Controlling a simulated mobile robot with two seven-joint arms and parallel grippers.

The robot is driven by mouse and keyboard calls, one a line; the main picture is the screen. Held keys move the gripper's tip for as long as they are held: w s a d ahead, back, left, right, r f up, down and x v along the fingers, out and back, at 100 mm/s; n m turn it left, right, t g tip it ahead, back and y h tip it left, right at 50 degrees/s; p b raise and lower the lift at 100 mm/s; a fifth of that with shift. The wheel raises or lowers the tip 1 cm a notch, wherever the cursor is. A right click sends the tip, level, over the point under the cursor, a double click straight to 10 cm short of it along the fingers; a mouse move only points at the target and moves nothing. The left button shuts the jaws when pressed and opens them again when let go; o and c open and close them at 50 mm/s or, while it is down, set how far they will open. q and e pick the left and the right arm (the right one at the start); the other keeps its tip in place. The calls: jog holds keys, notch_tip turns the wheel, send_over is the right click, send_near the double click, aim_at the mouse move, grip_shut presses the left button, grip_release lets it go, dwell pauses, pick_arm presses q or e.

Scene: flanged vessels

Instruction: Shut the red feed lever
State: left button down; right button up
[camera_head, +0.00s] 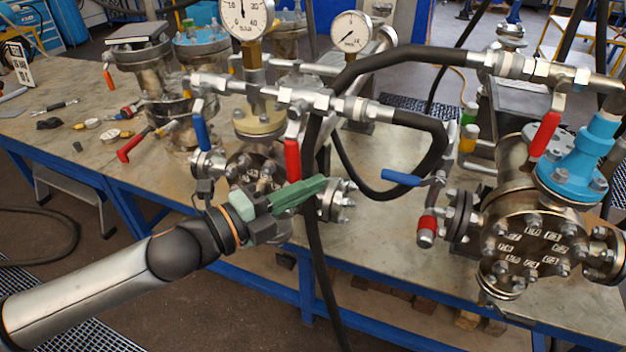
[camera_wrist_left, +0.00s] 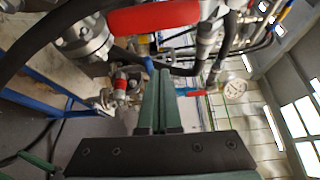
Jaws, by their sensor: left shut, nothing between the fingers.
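A red lever (camera_head: 292,160) hangs down from the steel pipe fitting in the middle of the head view. A second red lever (camera_head: 545,135) stands tilted at the right vessel; I cannot tell from labels which is the feed lever. My left gripper (camera_head: 318,186) has green fingers, is shut and empty, and sits just below the middle red lever. In the left wrist view a large red handle (camera_wrist_left: 155,18) crosses the top, beyond and to the side of the closed fingertips (camera_wrist_left: 164,75). Contact with it is not visible. My right gripper is not in view.
A black hose (camera_head: 400,55) arches over the middle, and another runs down beside the gripper. A blue lever (camera_head: 200,132) is left of the red one, and another blue lever (camera_head: 402,178) is to the right. Pressure gauges (camera_head: 349,32) stand behind. Loose tools lie at left on the bench (camera_head: 60,150).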

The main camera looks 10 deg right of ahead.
pick_arm(q)
jog(key=v, duration=0.8)
jog(key=shift+w+a+f, duration=0.15)
jog(key=shift+a+f, duration=0.15)
jog(key=shift+a, duration=0.2)
